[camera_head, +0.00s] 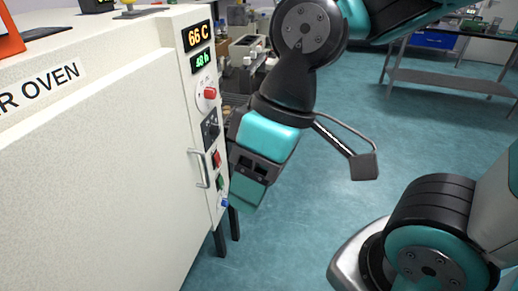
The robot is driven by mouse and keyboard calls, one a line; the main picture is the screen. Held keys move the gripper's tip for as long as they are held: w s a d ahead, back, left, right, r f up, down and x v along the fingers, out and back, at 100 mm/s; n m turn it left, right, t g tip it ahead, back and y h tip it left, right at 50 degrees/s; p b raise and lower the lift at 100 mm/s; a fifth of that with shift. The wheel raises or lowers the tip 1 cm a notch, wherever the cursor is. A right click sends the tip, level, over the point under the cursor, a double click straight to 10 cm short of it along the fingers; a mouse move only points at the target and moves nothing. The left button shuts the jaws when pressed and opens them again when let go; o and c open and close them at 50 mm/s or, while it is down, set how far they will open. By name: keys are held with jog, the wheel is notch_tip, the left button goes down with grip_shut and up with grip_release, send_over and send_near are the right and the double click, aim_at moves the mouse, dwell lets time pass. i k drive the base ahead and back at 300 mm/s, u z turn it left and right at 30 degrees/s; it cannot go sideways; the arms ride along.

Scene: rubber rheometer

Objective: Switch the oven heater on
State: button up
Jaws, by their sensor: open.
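The white oven (90,150) fills the left side, with part of its name, "R OVEN", on the front. Its control panel (199,120) runs down the right edge of the front. From top to bottom it has an orange display (196,36) reading 66 C, a green display (201,59), a red knob (209,93), a dark plate (210,129), a red switch (216,159), a green control (220,183) and a blue button (225,203). Labels are too small to read. My gripper (243,195) is open and empty, just right of the lower controls; contact cannot be told.
A vertical door handle (198,168) sticks out left of the lower controls. Objects lie on the oven top. A cluttered bench (245,50) stands behind my arm, and a metal table (445,75) at the back right. The teal floor between is open.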

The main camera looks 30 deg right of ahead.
aim_at(217, 161)
jog(key=z, duration=0.1)
jog(key=k, duration=1.35)
jog(key=z, duration=0.55)
jog(key=i, duration=1.65)
jog(key=u, duration=0.85)
